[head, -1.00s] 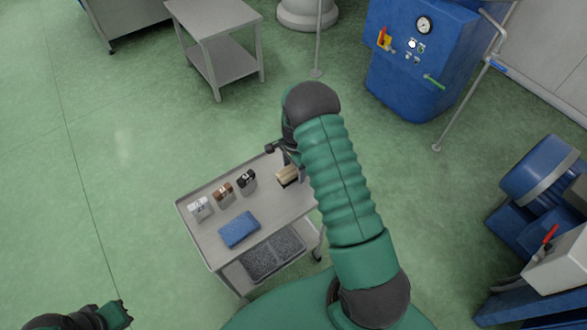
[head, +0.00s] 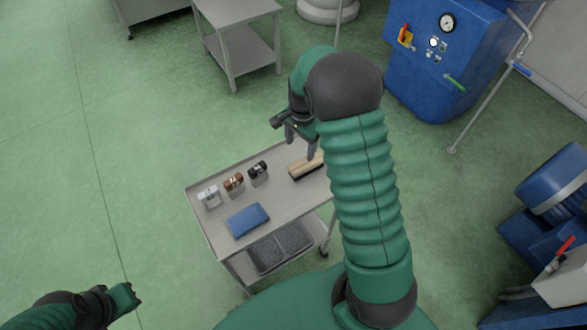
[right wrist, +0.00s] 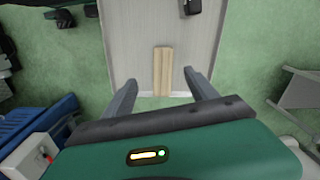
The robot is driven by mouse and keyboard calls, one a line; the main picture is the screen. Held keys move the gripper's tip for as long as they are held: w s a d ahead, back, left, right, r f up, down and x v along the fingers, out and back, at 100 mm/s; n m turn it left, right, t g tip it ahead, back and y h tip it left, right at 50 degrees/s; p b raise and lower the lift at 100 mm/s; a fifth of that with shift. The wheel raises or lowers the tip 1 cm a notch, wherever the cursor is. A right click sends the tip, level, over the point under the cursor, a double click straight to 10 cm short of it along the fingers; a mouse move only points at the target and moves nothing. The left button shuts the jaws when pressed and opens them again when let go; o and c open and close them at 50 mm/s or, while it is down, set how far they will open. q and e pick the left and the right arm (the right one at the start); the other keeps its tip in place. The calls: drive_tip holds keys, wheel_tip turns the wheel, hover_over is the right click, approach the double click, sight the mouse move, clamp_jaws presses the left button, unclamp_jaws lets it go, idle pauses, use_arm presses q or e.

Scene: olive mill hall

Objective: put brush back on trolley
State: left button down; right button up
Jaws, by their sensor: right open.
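The brush (head: 303,167), with a pale wooden back and a dark underside, lies on the top shelf of the grey trolley (head: 210,228), near its right end. My arm hides the trolley's right corner. My right gripper (head: 300,143) is open and empty, just above the brush and apart from it. In the right wrist view the brush (right wrist: 163,70) lies lengthwise on the trolley top (right wrist: 130,45), between the two spread fingers but below them. My left gripper (head: 126,298) is low at the left, away from the trolley, and its jaws are unclear.
A grey table (head: 238,12) stands behind, and a blue machine (head: 440,70) stands at back right. The floor at left is clear.

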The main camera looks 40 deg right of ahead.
drive_tip(key=s+a+r+n+t, duration=0.1)
drive_tip(key=s+a+r+n, duration=0.1)
drive_tip(key=s+a+n, duration=0.4)
drive_tip(key=s+a+r+n+t, duration=0.1)
drive_tip(key=s+a+r+n, duration=0.1)
drive_tip(key=s+a+n, duration=0.5)
drive_tip(key=a+n, duration=0.3)
drive_tip(key=a, duration=0.2)
drive_tip(key=shift+a+r, duration=0.15)
drive_tip(key=shift+s+d, duration=0.1)
drive_tip(key=shift+d, duration=0.15)
